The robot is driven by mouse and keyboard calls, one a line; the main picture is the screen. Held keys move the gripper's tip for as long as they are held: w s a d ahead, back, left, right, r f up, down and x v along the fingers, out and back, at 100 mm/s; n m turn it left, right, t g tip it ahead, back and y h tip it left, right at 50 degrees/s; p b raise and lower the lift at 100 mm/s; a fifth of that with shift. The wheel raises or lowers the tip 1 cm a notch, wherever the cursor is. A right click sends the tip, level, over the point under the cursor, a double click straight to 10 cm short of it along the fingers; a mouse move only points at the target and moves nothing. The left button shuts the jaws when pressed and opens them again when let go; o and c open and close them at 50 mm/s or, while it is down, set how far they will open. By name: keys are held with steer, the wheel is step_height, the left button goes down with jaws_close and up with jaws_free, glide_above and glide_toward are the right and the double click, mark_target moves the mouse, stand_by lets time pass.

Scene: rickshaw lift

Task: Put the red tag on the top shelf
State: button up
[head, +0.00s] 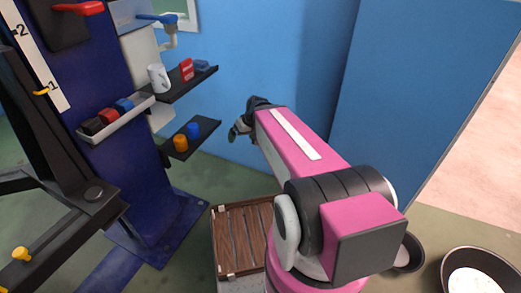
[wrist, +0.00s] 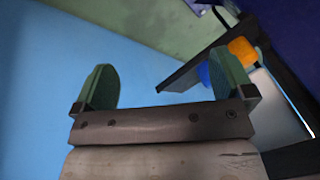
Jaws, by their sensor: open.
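A red item with pale markings (head: 187,69), possibly the red tag, stands on the upper black shelf (head: 180,87) in the head view. My gripper (head: 236,130) is to the right of the shelves, partly hidden by my pink arm. In the wrist view its two green fingers stand wide apart, and my gripper (wrist: 163,85) is open with nothing between them.
The lower shelf (head: 205,139) holds an orange (head: 180,142) and a blue cylinder (head: 193,130); it also shows in the wrist view (wrist: 185,76). A grey tray (head: 120,122) on the blue column holds dark, red and blue blocks. A wooden crate (head: 240,235) stands below. Blue walls are behind.

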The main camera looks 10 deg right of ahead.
steer(key=s+d+f+m+g+h, duration=0.2)
steer(key=s+d+f+m+h, duration=0.1)
steer(key=d, duration=0.4)
steer(key=shift+s+f+h, duration=0.5)
steer(key=shift+s+f, duration=0.25)
steer(key=shift+s, duration=0.15)
steer(key=shift+a, duration=0.1)
stand_by(1.1)
